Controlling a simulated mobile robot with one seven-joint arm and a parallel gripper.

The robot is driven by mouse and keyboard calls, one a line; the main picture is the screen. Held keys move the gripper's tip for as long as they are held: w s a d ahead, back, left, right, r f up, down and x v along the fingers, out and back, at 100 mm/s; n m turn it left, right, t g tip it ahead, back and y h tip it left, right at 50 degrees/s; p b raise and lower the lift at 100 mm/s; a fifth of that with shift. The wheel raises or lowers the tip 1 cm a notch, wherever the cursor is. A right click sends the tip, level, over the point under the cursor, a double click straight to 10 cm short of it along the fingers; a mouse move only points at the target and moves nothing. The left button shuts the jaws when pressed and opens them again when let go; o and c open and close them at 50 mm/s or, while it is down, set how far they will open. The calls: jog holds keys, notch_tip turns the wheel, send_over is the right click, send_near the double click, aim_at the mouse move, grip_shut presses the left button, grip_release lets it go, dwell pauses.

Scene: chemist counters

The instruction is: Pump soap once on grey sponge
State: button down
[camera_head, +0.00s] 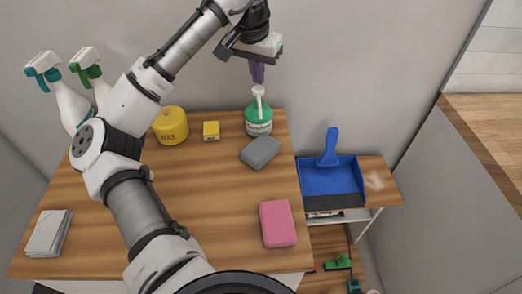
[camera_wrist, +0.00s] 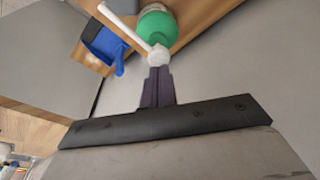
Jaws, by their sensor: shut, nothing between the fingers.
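The soap dispenser (camera_head: 259,121) is a green bottle with a white pump head, standing upright near the back right of the wooden counter. The grey sponge (camera_head: 260,152) lies just in front of it. My gripper (camera_head: 257,79) is shut and empty, pointing down just above the pump head. In the wrist view the shut fingertips (camera_wrist: 158,72) are at the white pump top (camera_wrist: 158,54), with the green bottle (camera_wrist: 157,26) beyond. I cannot tell whether they touch it. The sponge also shows in part in the wrist view (camera_wrist: 118,19).
A pink sponge (camera_head: 278,224) lies near the counter's right edge. A yellow tin (camera_head: 170,125) and a small yellow box (camera_head: 211,131) stand at the back. A blue dustpan (camera_head: 331,181) is to the right. Spray bottles (camera_head: 72,105) stand back left, white cloths (camera_head: 48,234) front left.

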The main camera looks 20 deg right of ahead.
jog(key=shift+f+b, duration=0.55)
jog(key=shift+f, duration=0.9)
jog(key=shift+r, duration=0.15)
jog(key=shift+r+p, duration=1.3)
jog(key=shift+p, duration=0.05)
notch_tip(320, 180, up, 6)
jog(key=p, duration=0.6)
